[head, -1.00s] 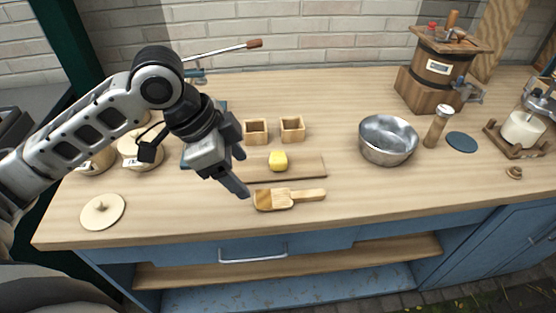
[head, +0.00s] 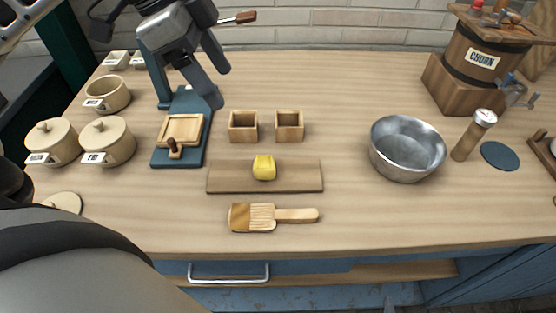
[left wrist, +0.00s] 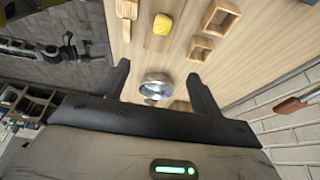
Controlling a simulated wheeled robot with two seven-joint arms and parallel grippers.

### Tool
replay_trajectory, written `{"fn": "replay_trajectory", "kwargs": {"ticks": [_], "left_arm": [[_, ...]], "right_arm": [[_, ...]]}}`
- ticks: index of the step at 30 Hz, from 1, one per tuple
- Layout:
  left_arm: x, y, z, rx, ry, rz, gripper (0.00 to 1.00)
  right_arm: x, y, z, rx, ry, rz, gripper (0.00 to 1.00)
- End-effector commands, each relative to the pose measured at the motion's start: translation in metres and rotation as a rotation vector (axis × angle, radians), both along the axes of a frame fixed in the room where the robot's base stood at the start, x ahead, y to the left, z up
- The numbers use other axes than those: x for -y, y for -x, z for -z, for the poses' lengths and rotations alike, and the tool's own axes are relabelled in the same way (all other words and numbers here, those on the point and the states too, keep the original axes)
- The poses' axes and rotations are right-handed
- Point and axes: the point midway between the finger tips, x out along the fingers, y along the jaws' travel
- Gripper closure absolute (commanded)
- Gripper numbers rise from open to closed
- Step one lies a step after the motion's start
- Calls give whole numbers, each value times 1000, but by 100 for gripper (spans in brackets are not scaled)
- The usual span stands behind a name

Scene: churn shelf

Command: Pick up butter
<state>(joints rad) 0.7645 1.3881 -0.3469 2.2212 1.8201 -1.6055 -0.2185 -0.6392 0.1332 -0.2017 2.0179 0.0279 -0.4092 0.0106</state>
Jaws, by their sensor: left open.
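The butter (head: 264,167) is a small yellow lump on a flat wooden board (head: 222,180) in the middle of the counter. It also shows near the top of the left wrist view (left wrist: 162,24). My left gripper (head: 219,84) is in the upper left of the head view, above the counter and behind and left of the butter, well apart from it. Its two fingers are spread with nothing between them; they also show in the left wrist view (left wrist: 160,82).
Two small square wooden boxes (head: 243,127) stand behind the board. A ridged wooden paddle (head: 254,217) lies in front. A blue press (head: 183,128) and lidded pots (head: 107,142) stand left.

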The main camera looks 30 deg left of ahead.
Motion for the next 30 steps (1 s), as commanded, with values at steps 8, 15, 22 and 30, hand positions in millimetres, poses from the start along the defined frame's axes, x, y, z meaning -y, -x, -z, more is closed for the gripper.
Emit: {"fn": "replay_trajectory", "kwargs": {"ticks": [8, 15, 22, 30], "left_arm": [[0, 0, 44, 1, 0, 0, 34], [6, -3, 70, -4, 1, 2, 34], [23, -13, 115, -3, 3, 3, 34], [35, -21, 148, -1, 0, 0, 34]], "right_arm": [[-10, 12, 30, -20, -37, -13, 0], [-12, 7, 25, 8, -51, -15, 0], [-13, 6, 30, 13, -66, -13, 0], [-13, 4, 27, 26, -76, -11, 0]]}}
